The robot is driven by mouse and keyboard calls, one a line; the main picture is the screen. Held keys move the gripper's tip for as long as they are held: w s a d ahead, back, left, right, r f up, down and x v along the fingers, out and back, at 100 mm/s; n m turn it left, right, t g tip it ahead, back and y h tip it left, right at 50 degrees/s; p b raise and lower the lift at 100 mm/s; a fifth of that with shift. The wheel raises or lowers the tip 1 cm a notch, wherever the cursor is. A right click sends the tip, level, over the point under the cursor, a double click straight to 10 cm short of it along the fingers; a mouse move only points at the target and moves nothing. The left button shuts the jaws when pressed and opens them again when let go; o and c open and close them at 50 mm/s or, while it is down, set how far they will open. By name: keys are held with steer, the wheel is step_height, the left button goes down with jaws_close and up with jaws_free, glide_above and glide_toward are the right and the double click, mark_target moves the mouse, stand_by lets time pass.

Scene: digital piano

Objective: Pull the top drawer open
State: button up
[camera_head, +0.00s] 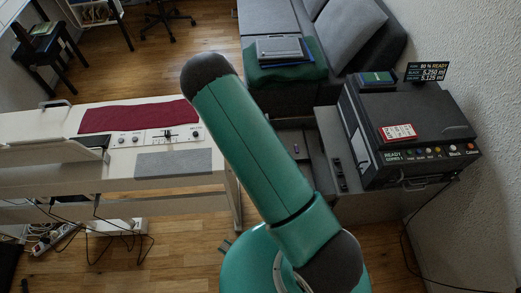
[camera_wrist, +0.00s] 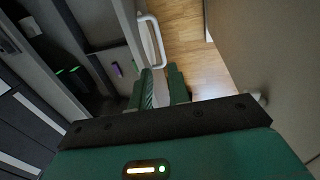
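The grey cabinet (camera_head: 326,128) stands under the printer at the right. Its top drawer stands out from the cabinet, and its interior (camera_head: 287,139) shows beside my arm. In the wrist view the drawer's front panel (camera_wrist: 128,24) runs down the picture, with a white bar handle (camera_wrist: 161,38) on its outer side. A small purple item (camera_wrist: 117,70) lies inside the drawer. My gripper (camera_wrist: 163,80) is open, with a gap between its green fingers. Its fingertips are close to the handle's lower end; I cannot tell if they touch. My arm hides the gripper in the head view.
A black printer (camera_head: 408,125) sits on the cabinet. A sofa (camera_head: 275,20) with a green cloth (camera_head: 262,73) is behind. A white digital piano (camera_head: 115,175) stands at the left. Wooden floor (camera_wrist: 183,40) is free outside the drawer front.

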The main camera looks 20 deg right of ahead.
steer(key=shift+a+r, duration=0.15)
steer(key=shift+r, duration=0.7)
steer(key=shift+a+r, duration=0.15)
steer(key=shift+r, duration=0.7)
steer(key=shift+w, duration=0.1)
steer(key=s+a+r+t+y, duration=0.1)
steer(key=s+a+r+y, duration=0.15)
steer(key=r, duration=1.05)
steer(key=s+a+r+t+y, duration=0.1)
steer(key=a+r, duration=0.2)
steer(key=r, duration=1.1)
steer(key=s+a+r+n+t+h, duration=0.1)
steer(key=s+r+n+t, duration=0.2)
steer(key=s+r, duration=1.5)
steer(key=s+t, duration=0.1)
steer(key=s, duration=0.2)
steer(key=shift+s+a+r, duration=0.15)
steer(key=shift+s+r, duration=0.05)
steer(key=shift+s, duration=0.1)
